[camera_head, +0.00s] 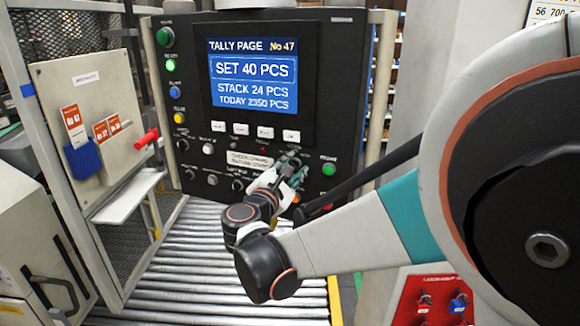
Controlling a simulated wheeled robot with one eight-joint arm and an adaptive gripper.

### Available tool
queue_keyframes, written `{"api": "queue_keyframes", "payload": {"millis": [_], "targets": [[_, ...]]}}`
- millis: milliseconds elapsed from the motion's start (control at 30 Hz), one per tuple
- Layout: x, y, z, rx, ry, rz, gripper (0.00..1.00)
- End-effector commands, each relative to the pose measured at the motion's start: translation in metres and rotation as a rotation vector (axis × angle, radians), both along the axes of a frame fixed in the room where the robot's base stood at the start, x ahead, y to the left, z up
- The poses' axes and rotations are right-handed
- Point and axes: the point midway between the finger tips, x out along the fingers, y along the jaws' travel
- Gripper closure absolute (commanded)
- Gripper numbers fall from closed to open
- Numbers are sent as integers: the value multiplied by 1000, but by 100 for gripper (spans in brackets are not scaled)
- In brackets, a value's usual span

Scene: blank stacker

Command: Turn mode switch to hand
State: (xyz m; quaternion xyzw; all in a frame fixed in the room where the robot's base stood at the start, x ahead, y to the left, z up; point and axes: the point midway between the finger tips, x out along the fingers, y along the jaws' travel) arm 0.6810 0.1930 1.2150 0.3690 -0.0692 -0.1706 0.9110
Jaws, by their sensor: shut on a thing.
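The black control panel (345,60) stands upright behind the rollers, with a lit blue screen (253,75) and rows of buttons and knobs. My gripper (294,167) is at the panel's lower right, left of the green button (329,169). Its fingers are shut on a small control there, which I take to be the mode switch. The fingers hide that switch almost wholly, so its pointer and position cannot be read. Small labels around it are too small to read.
White keys (265,132) sit under the screen, close above my gripper. Several knobs, such as one at lower left (190,174), are on the panel. A roller conveyor (170,262) runs below. A mesh guard with a red handle (148,138) stands left.

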Motion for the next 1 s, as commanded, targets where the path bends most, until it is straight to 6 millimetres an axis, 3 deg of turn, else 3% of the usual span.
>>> {"api": "queue_keyframes", "payload": {"millis": [33,67,133,167,633,1000], "targets": [[-1,0,-2,3,3,-1,93],[-1,0,-2,3,3,-1,66],[-1,0,-2,3,2,0,51],[-1,0,-2,3,2,0,48],[0,0,-1,47,-17,-1,48],[0,0,-1,390,-151,-1,48]]}}
